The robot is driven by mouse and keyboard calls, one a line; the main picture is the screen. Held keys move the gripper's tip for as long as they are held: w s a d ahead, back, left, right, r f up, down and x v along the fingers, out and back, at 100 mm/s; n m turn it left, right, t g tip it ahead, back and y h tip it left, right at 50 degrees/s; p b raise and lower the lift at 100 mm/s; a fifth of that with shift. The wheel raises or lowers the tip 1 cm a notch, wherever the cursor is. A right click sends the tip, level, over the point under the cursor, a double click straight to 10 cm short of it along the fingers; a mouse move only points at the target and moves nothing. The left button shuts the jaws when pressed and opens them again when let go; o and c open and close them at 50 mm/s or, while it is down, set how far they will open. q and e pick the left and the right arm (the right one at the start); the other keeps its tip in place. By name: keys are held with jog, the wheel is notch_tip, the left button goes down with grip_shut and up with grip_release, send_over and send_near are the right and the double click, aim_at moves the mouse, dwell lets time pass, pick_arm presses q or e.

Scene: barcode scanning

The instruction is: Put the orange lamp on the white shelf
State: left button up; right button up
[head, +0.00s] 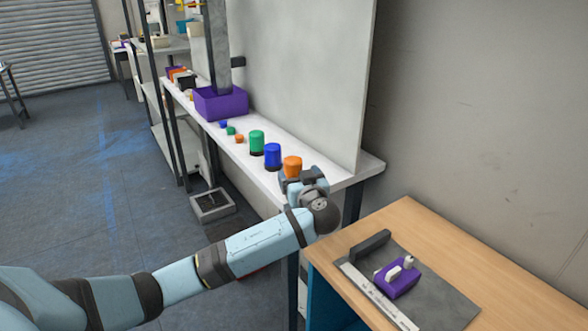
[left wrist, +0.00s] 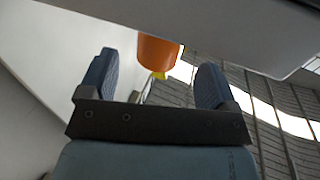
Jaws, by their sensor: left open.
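The orange lamp (head: 292,164) is at the near end of the white shelf (head: 347,170), in line with a blue lamp (head: 272,155) and a green lamp (head: 257,141). Its lower part is hidden by my left gripper (head: 303,180), so I cannot see its base meet the shelf. In the left wrist view, an orange body (left wrist: 157,50) shows between and beyond the fingers of my left gripper (left wrist: 153,76). The fingers are spread apart, with gaps on both sides of it. A pale surface covers its upper part. My right gripper is not in view.
Small coloured pieces (head: 231,130) and a purple bin (head: 220,103) stand farther along the shelf. A tall grey panel (head: 300,70) rises behind it. A wooden table (head: 420,230) at right holds a purple device (head: 398,277) on a grey mat. Floor at left is open.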

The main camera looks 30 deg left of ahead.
pick_arm(q)
jog(key=v, duration=0.6)
jog(key=shift+s+d, duration=0.2)
jog(key=shift+d, duration=0.1)
